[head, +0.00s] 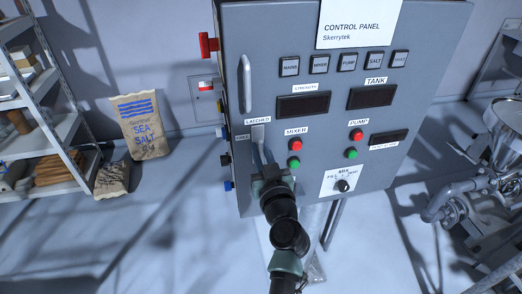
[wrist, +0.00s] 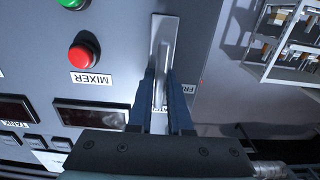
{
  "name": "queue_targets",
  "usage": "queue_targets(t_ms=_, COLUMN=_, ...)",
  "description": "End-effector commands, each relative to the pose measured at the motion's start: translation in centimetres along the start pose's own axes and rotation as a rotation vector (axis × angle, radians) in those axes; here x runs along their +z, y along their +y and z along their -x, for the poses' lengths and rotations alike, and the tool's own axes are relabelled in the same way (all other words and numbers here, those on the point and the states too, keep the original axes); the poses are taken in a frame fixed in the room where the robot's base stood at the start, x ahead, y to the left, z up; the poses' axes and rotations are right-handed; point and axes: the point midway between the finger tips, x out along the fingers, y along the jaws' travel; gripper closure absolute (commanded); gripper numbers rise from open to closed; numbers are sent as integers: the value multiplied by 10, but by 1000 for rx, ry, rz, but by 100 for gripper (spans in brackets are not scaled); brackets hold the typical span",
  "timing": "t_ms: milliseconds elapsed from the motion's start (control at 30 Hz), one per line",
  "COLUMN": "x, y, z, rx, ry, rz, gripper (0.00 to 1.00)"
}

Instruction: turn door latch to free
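The door latch (head: 258,134) is a pale metal lever on the left side of the grey control panel door, just below the LATCHED label (head: 258,121). It stands upright, and the FREE label (head: 241,137) is to its left. In the wrist view the latch (wrist: 166,42) runs vertically between the fingers. My gripper (head: 262,152) reaches it from below. The fingers partly hide the lever's end.
The panel has a vertical door handle (head: 245,83), red and green MIXER buttons (head: 295,145) close to my gripper, and a MIX knob (head: 344,185). A red handle (head: 208,45) juts from its left side. Shelves (head: 45,100) and a salt sack (head: 141,125) stand left; machinery (head: 490,190) stands right.

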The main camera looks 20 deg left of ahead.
Motion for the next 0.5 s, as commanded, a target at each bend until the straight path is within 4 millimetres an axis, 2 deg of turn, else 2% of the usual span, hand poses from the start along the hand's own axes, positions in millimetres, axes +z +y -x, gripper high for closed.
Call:
queue_targets(t_ms=33, x=0, y=0, z=0, rx=0, ry=0, rz=0, gripper=94)
queue_targets(t_ms=67, x=0, y=0, z=0, rx=0, ry=0, rz=0, gripper=100)
queue_targets(t_ms=500, x=1, y=0, z=0, rx=0, ry=-1, rz=-17, gripper=100)
